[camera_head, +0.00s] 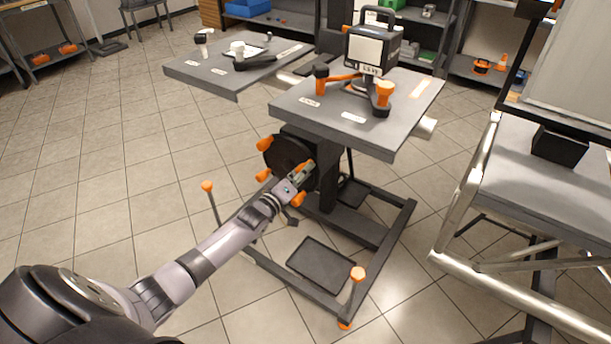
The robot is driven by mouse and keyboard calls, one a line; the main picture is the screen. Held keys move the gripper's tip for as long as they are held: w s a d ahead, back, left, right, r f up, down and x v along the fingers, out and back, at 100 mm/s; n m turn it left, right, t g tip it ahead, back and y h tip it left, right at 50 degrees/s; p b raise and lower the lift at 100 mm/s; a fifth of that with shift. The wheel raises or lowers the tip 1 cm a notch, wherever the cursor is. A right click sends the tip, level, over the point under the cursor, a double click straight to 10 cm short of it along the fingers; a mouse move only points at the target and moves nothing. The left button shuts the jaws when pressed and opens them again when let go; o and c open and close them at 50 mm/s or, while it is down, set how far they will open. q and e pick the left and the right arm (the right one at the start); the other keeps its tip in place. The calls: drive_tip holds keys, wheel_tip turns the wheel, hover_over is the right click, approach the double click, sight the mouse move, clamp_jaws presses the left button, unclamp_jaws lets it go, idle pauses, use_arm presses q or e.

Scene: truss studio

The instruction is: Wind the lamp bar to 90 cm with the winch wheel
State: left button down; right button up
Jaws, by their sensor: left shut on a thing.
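The winch wheel (284,154) is a dark disc with orange knobs around its rim, mounted on the side of a dark post stand. My left gripper (304,172) is at the right side of the wheel and is shut on it. The jaws cover the exact spot they hold. Orange knobs show on the wheel's left side and just below the gripper. I cannot pick out the lamp bar or a height reading. My right gripper is not in view.
A grey tabletop (413,117) above the wheel carries a boxy black device (373,48) and orange-handled parts. A second grey top (213,75) is behind left. Orange-tipped rods (357,288) rise from the floor frame. A silver tube frame (470,199) stands right. Left floor is clear.

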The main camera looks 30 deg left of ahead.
use_arm(q)
drive_tip(key=shift+a+r+n+p, duration=0.3)
drive_tip(key=shift+a+r+n, duration=0.5)
drive_tip(key=shift+n, duration=0.3)
drive_tip(key=shift+w, duration=0.1)
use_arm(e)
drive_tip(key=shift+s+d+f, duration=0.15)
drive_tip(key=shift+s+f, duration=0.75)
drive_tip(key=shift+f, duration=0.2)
use_arm(q)
drive_tip(key=shift+a+r, duration=0.15)
drive_tip(key=shift+r, duration=0.05)
drive_tip(key=c, duration=1.7)
unclamp_jaws()
drive_tip(key=shift+o, duration=1.3)
drive_tip(key=shift+a+f, duration=0.1)
drive_tip(key=shift+o, duration=1)
drive_tip(key=shift+d, duration=0.2)
drive_tip(key=shift+f, duration=0.1)
